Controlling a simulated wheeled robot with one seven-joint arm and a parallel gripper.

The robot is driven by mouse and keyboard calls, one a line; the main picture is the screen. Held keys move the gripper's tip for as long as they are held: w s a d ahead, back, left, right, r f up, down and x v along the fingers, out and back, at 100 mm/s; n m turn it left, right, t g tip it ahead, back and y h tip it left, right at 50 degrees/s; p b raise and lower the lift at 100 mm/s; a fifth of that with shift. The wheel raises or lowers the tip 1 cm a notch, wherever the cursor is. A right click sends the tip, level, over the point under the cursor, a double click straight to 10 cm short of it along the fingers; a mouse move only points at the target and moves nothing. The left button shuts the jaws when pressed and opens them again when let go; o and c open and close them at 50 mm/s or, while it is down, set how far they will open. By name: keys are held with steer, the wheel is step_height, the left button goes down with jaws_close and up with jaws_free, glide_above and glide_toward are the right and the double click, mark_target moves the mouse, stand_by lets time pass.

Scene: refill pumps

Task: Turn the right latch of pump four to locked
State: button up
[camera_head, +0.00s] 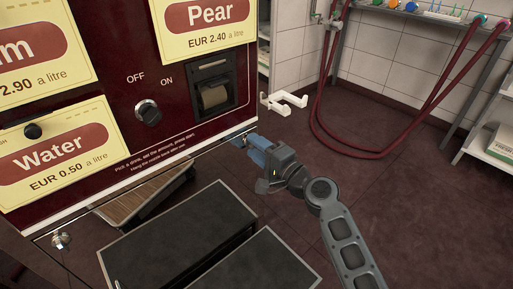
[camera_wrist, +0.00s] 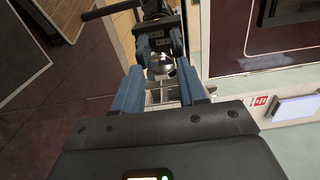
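My gripper (camera_head: 250,143) is at the lower right corner of the dark red pump front (camera_head: 120,110) in the head view. In the wrist view its two blue fingers (camera_wrist: 160,50) stand apart. A small shiny rounded metal part (camera_wrist: 161,64), seemingly the right latch, shows between them. I cannot tell whether the fingers touch it or which way it is turned. In the head view the right latch is hidden behind my gripper. A metal latch (camera_head: 61,240) shows at the lower left corner of the front.
Red hoses (camera_head: 390,140) hang at the right rack. The floor between is open.

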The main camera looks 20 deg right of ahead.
steer(key=o, duration=0.3)
steer(key=shift+o, duration=0.2)
steer(key=v, duration=0.7)
steer(key=shift+s, duration=0.4)
